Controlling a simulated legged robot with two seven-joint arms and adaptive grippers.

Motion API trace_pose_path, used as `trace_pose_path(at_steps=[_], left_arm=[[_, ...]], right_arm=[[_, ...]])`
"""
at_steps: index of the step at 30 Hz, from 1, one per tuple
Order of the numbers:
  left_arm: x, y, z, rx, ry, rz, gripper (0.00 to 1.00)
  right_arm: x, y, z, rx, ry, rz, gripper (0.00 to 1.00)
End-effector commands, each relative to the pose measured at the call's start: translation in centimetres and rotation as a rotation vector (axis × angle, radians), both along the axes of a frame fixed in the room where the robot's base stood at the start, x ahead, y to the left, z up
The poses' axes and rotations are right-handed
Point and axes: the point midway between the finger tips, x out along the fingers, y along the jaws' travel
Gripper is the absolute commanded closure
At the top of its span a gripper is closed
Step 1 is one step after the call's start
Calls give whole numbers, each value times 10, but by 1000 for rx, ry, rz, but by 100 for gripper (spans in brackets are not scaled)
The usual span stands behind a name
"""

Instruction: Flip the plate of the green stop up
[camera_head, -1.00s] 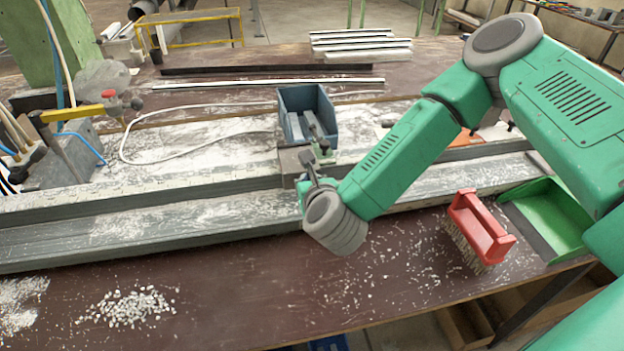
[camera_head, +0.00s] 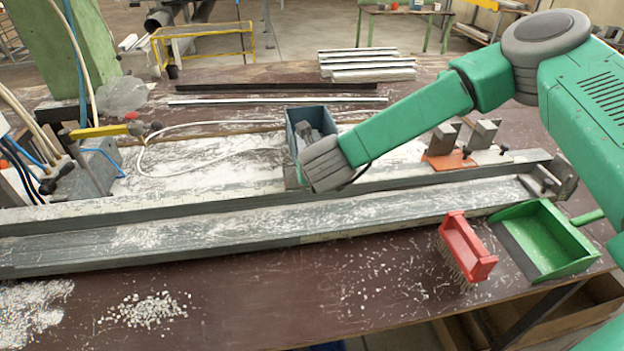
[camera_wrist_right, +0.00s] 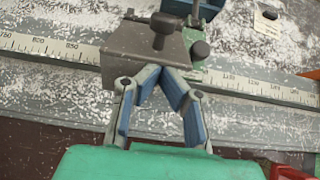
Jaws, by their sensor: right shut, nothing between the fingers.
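The green stop (camera_wrist_right: 194,74) sits on the scaled rail in the right wrist view. Its grey plate (camera_wrist_right: 128,48) shows to its left, with a dark knob (camera_wrist_right: 165,24) and a second knob beside it. In the head view my wrist hides nearly all of the stop. My right gripper (camera_wrist_right: 161,74) is shut and empty, its fingertips at the near edge of the grey plate; I cannot tell whether they touch it. In the head view my right gripper is hidden behind its wrist. My left gripper is not in view.
A blue bin (camera_head: 311,117) stands just behind the stop. An orange stop (camera_head: 447,160) with upright grey plates is farther right along the rail (camera_head: 250,222). A red brush (camera_head: 466,246) and a green dustpan (camera_head: 545,243) lie in front at the right. White chips litter the bench.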

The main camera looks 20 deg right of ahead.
Motion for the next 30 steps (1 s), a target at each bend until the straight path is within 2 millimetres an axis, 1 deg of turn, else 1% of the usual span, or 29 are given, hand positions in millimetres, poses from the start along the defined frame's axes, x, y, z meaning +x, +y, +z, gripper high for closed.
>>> trace_pose_path(at_steps=[1, 3, 15, 24, 30], left_arm=[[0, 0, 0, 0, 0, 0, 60], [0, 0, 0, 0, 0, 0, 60], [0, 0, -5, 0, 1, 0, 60], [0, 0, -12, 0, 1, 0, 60], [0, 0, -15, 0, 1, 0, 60]], right_arm=[[4, -1, 6, 1, -4, -2, 100], [8, -3, 12, 0, -5, -3, 100], [39, -11, 38, -1, -6, -3, 100], [60, -16, 47, -1, -4, -3, 100], [68, -19, 49, -1, -3, -3, 100]])
